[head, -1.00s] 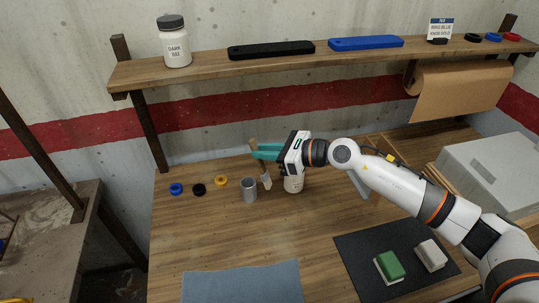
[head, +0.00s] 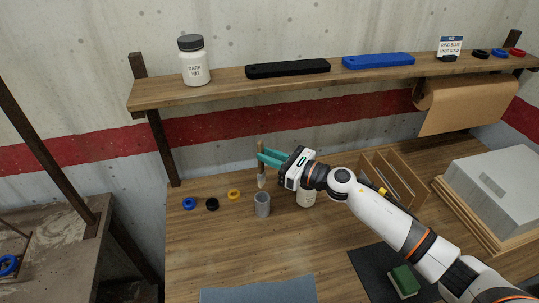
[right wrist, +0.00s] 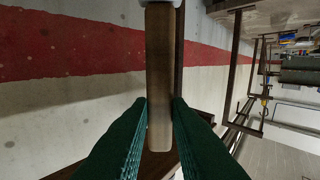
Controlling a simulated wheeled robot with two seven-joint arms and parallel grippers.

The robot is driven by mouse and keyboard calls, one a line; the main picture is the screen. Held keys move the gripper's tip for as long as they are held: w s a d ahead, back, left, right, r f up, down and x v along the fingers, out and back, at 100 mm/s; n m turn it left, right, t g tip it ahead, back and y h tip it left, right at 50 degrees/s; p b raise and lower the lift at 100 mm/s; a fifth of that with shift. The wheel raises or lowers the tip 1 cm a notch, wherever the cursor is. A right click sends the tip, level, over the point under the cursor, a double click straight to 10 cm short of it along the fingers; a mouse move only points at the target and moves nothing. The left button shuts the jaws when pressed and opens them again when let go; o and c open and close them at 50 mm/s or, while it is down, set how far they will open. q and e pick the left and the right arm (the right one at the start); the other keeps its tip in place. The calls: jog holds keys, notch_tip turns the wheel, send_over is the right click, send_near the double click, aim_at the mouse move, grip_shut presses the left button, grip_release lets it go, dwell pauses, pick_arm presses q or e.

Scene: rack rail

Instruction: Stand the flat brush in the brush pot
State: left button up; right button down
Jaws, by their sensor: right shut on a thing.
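My right gripper (head: 263,157) is shut on the flat brush (head: 261,172) in the head view. The brush is close to upright, with its wooden handle up and pale bristle end down. In the right wrist view the wooden handle of the brush (right wrist: 160,75) sits between the green fingers of my right gripper (right wrist: 160,112). The grey brush pot (head: 262,207) stands upright on the bench. The bristle end shows just above the pot's rim in the head view; its exact height and depth over the opening I cannot tell. My left gripper is out of view.
A pale jar (head: 306,197) stands right of the pot, partly behind my right gripper. A blue ring (head: 189,204), black ring (head: 212,205) and yellow ring (head: 234,194) lie left of it. A wooden rack (head: 393,178) stands to the right.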

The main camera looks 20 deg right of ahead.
aim_at(263, 179)
jog(key=shift+f+b, duration=1.65)
jog(key=shift+f, duration=0.65)
notch_tip(263, 179, down, 5)
jog(key=b, duration=0.5)
jog(key=shift+f, duration=0.1)
